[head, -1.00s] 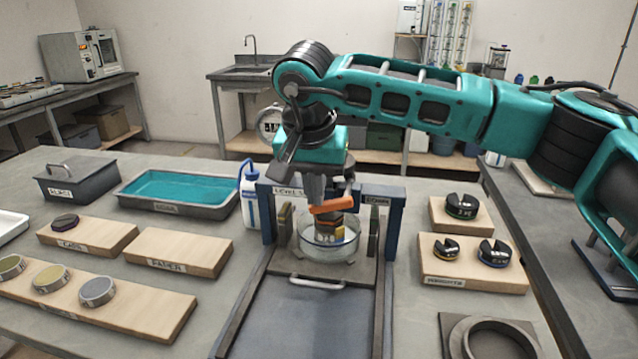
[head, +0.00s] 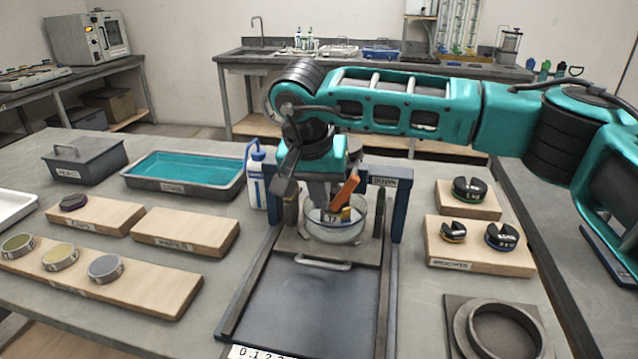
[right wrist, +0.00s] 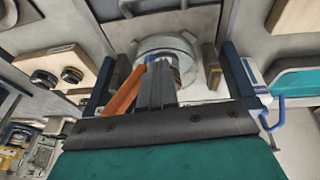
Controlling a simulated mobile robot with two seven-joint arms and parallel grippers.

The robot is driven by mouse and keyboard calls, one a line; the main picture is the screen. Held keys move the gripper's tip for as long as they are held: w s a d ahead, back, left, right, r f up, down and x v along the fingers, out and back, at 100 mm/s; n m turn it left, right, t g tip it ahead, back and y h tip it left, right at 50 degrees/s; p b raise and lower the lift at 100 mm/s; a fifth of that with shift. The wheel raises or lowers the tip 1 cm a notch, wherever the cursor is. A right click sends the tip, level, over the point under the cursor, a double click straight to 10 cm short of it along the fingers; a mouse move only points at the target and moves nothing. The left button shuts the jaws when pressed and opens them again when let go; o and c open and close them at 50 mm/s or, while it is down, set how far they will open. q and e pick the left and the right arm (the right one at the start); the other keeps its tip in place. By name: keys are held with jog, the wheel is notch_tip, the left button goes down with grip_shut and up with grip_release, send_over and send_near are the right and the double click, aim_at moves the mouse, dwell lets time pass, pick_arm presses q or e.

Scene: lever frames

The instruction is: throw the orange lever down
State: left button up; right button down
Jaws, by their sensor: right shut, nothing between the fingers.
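The orange lever (head: 346,190) is at the blue frame (head: 397,205), tilted steeply with its upper end to the right. A label on the frame's right side seems to read "DOWN". My right gripper (head: 326,207) points down just left of the lever, fingers shut and empty. In the right wrist view the shut fingers (right wrist: 157,85) lie beside the lever (right wrist: 124,94); I cannot tell whether they touch. The lever's pivot is hidden behind the gripper. A round glass dish (head: 337,232) sits beneath. My left gripper is out of view.
A dark tray with a metal handle (head: 322,265) lies in front of the frame. A white bottle (head: 257,185) stands close on the left. Boards with black weights (head: 480,262) are at right, and a teal-filled tub (head: 185,178) is at left.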

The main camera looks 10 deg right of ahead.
jog(key=shift+d+f+g+h+p, duration=0.15)
jog(key=shift+f+g+h+p, duration=0.25)
jog(key=shift+h, duration=0.5)
jog(key=shift+s+d+f+h+p, duration=0.1)
jog(key=shift+h+p, duration=0.2)
jog(key=shift+h, duration=0.1)
dwell(0.9)
jog(key=v, duration=1.2)
jog(key=shift+a+r, duration=0.2)
jog(key=shift+r, duration=0.15)
